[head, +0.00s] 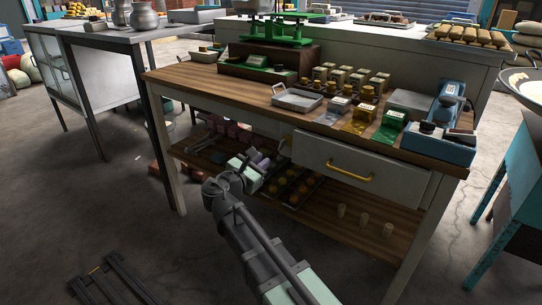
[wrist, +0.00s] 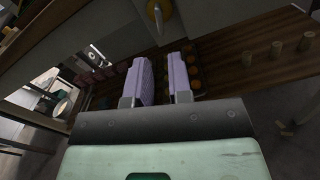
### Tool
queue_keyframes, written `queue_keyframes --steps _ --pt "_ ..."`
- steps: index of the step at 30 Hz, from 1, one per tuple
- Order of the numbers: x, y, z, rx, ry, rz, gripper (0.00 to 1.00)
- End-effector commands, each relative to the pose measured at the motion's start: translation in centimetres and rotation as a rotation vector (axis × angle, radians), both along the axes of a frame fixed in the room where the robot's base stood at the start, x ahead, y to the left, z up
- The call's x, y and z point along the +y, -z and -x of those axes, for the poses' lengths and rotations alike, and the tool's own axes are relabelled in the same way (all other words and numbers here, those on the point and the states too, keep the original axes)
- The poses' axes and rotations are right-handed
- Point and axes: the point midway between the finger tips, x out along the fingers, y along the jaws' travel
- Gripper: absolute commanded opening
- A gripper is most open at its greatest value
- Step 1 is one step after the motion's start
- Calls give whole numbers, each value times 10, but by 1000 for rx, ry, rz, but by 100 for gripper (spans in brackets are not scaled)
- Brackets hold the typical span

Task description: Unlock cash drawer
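The cash drawer (head: 315,160) is a grey drawer with a yellow bar handle (head: 337,172), shut under the wooden table top. A small brass fitting (head: 287,137), perhaps the lock or its key, shows beside the drawer's left end. A yellow-brass piece on a grey plate (wrist: 159,14) is at the top edge of the wrist view, partly cut off; I cannot tell whether it is the same fitting. My gripper (head: 262,170) is below and left of the drawer. In the wrist view my gripper (wrist: 165,78) has purple-padded fingers apart with nothing between them.
The lower shelf (head: 325,205) holds several wooden pegs (head: 364,220) and a tray of round orange items (head: 296,184). The table top carries a scale (head: 275,30), small weights, a metal tray (head: 297,99) and a blue device (head: 445,130). Table legs stand at both sides.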

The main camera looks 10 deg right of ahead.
Motion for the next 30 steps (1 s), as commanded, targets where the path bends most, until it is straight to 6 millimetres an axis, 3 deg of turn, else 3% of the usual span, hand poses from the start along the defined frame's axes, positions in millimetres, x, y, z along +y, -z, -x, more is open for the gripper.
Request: queue_keyframes --steps 5,16,26,30 --pt "-12 -2 -13 0 3 0 19" --pt "-66 -2 -71 0 2 0 19" --pt "-74 -2 -78 0 0 0 19" --pt "-74 -2 -78 0 0 0 2"
